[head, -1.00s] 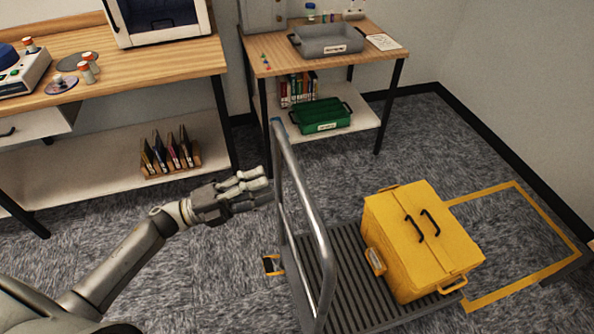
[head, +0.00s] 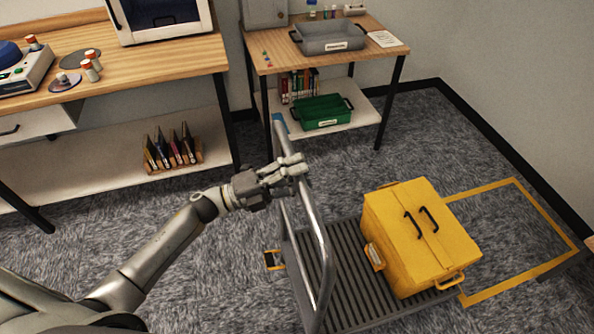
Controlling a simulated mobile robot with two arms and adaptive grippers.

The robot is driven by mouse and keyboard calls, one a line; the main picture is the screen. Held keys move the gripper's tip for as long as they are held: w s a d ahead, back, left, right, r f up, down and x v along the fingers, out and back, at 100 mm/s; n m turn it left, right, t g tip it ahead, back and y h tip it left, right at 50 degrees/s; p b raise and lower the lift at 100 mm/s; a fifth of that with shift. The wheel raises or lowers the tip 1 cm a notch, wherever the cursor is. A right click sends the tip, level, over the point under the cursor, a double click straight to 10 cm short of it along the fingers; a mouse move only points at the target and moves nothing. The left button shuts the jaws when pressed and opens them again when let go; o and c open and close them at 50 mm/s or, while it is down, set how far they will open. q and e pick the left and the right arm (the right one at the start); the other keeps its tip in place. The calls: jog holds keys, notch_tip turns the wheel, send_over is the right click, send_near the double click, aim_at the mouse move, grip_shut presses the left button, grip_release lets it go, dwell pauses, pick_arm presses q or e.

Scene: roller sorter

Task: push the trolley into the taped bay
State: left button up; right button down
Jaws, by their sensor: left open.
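The trolley (head: 345,300) has a dark ribbed deck and a grey tubular push handle (head: 321,235) on its left side. A yellow case (head: 405,245) with black handles sits on the deck. The taped bay (head: 528,288) is a yellow outline on the carpet to the right; the case and trolley hide its left part. My left gripper (head: 303,168) is open at the trolley handle, its fingers overlapping the upper bar in the picture. I cannot tell whether they touch it. My right gripper is not in view.
A wooden bench (head: 165,62) with a lower shelf stands at the left. A smaller table (head: 370,56) at the back holds a grey tray (head: 328,38), with a green bin (head: 321,113) below. A dark strip (head: 568,264) lies at the bay's right corner, near the wall.

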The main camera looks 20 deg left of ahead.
pick_arm(q)
jog(key=shift+c, duration=0.4)
grip_shut()
jog(key=shift+d, duration=0.15)
